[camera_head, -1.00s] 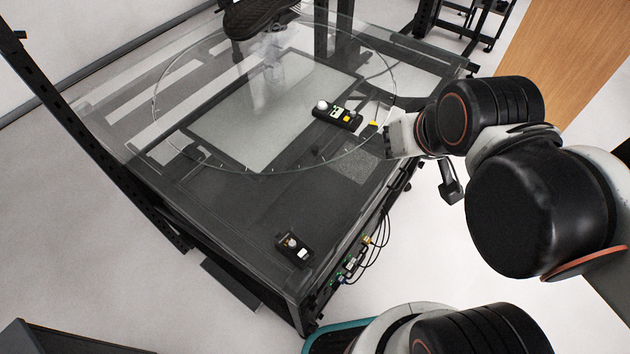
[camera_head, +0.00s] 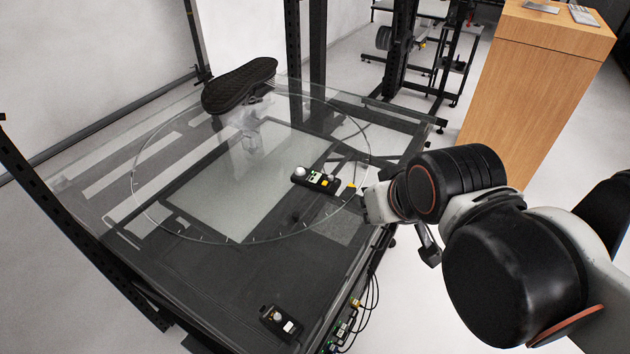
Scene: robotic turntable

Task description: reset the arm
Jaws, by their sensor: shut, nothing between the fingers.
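My arm reaches in from the right in the head view, over the right edge of the glass-topped turntable table (camera_head: 330,258). My gripper (camera_head: 430,256) shows only in part, below a black and white arm joint. One dark fingertip hangs beside the table's right side. It is shut, with nothing seen held in it. The rest of the gripper is hidden behind my arm. A clear round disc (camera_head: 150,160) lies on the table. A black shoe sole (camera_head: 240,86) stands raised above the disc on a clear support.
A black control box (camera_head: 316,180) with a white knob and yellow button lies near my arm. A smaller box (camera_head: 281,323) sits at the front edge, with cables beside it. A wooden cabinet (camera_head: 530,85) and black racks (camera_head: 405,60) stand behind. Pale floor is free between table and cabinet.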

